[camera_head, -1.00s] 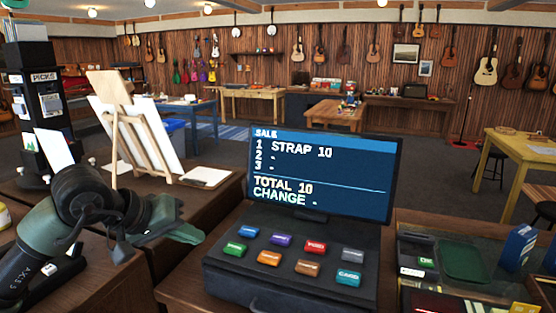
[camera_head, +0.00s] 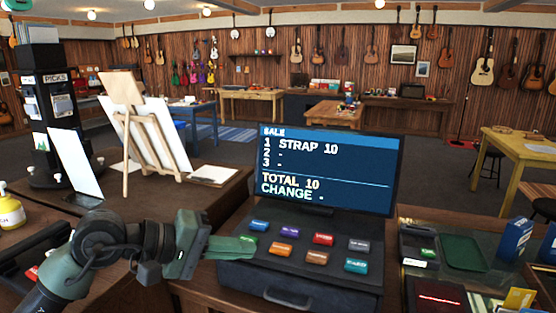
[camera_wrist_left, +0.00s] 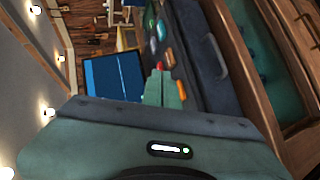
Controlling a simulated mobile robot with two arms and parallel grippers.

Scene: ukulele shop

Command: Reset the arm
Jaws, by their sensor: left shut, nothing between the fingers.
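My left gripper (camera_head: 240,247) reaches in from the left, its shut, empty fingers pointing right at the left edge of the cash register's key panel. In the left wrist view the closed green fingers (camera_wrist_left: 162,90) point at the register's coloured keys. The dark register (camera_head: 290,285) has two rows of coloured keys. The fingertips overlap the spot left of the orange key (camera_head: 284,248) and hide the green key; I cannot tell whether they touch. The screen (camera_head: 328,170) reads STRAP 10, TOTAL 10, CHANGE blank. My right gripper is not in view.
A wooden easel (camera_head: 135,130) with a white board stands behind my left arm. A black picks stand (camera_head: 45,110) and a yellow bottle (camera_head: 11,212) are at left. A card terminal (camera_head: 417,245) and green tray (camera_head: 464,253) lie right of the register.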

